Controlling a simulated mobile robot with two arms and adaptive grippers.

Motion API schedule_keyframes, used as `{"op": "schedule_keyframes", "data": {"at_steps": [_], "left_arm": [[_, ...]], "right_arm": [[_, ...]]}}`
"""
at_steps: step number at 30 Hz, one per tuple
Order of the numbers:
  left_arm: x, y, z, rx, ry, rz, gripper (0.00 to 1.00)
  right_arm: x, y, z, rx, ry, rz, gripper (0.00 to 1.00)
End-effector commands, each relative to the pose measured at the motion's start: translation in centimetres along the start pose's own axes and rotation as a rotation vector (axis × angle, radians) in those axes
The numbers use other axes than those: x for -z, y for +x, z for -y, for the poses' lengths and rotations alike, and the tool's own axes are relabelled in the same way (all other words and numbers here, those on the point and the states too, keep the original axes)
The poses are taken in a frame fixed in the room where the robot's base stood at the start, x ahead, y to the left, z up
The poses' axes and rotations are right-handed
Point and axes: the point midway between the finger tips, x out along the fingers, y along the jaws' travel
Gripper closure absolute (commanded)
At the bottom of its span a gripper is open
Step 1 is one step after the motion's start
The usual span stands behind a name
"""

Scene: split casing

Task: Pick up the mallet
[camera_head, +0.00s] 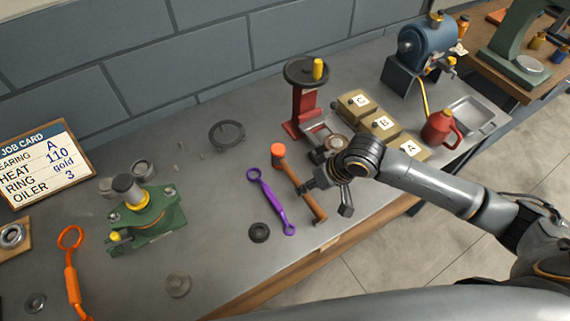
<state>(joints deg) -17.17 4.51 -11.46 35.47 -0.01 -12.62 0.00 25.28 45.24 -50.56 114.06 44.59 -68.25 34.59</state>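The mallet (309,199) lies on the grey workbench, with an orange head (278,149) at its far end and a brown handle slanting toward the bench's front edge. My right gripper (327,197) comes in from the right and is over or just beside the handle. Its two fingers are spread apart, one near the handle and one to the right of it. I cannot tell whether it touches the handle. Nothing shows held in it. My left gripper is not in view.
A purple wrench (270,200) lies just left of the mallet, with a dark ring (259,232) near it. A red press (304,98) stands behind. Boxes labelled A, B and C (380,124) and a red oiler (438,130) stand right. A green fixture (148,222) stands left.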

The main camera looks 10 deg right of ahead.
Motion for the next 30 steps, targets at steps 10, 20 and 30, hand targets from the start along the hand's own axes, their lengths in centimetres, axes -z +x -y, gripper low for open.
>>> {"op": "schedule_keyframes", "data": {"at_steps": [10,20,30], "left_arm": [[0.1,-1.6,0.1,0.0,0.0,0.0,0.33],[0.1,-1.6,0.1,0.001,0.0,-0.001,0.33],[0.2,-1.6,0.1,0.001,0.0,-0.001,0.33]], "right_arm": [[-0.3,4.3,0.4,0.001,0.0,0.002,0.53],[-0.4,5.0,0.3,0.0,-0.002,0.001,0.56],[-0.4,4.9,0.3,0.0,-0.001,0.001,1.0]]}}
